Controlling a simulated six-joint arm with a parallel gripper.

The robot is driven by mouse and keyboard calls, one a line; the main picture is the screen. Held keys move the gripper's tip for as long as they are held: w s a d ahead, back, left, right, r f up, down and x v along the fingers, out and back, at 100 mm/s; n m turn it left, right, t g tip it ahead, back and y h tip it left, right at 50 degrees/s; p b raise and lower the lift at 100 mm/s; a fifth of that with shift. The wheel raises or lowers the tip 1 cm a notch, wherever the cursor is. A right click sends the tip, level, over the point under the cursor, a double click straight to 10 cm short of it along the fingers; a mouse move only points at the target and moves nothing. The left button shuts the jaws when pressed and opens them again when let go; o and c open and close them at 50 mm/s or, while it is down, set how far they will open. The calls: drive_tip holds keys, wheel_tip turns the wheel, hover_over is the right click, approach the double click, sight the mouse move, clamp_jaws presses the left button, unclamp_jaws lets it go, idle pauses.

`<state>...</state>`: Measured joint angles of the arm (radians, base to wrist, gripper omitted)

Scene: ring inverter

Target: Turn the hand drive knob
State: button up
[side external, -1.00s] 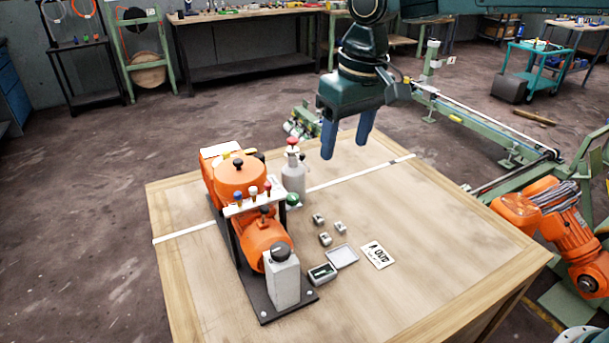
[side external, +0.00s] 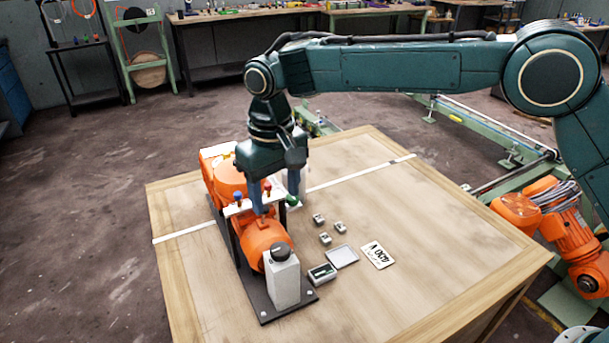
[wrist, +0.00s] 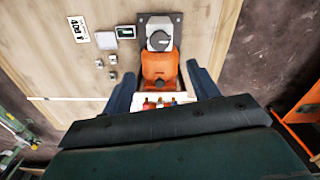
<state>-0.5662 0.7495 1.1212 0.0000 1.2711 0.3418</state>
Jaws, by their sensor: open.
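A black round knob (side external: 280,251) sits on top of a grey box at the front end of an orange machine (side external: 264,240). The knob also shows in the wrist view (wrist: 160,41). A smaller dark knob (wrist: 160,83) sits on the orange housing. I cannot tell from any label which is the hand drive knob. My gripper (side external: 275,202) points down over the machine, behind the grey box in the side view. Its jaws are open and empty. In the wrist view the blue fingers flank the orange housing. The fingers and wrist hide part of the machine's rear.
A white bracket with several coloured knobs (wrist: 166,99) is close under my gripper. To the right on the wooden table (side external: 440,230) lie small grey blocks, a small display (side external: 321,273), a tray (side external: 343,257) and a white card (side external: 377,255). The table's right side is clear.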

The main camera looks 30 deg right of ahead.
sight(280, 248)
wheel_tip(280, 248, down, 14)
drive_tip(key=shift+r, duration=0.2)
idle(0.5)
drive_tip(key=c, duration=1)
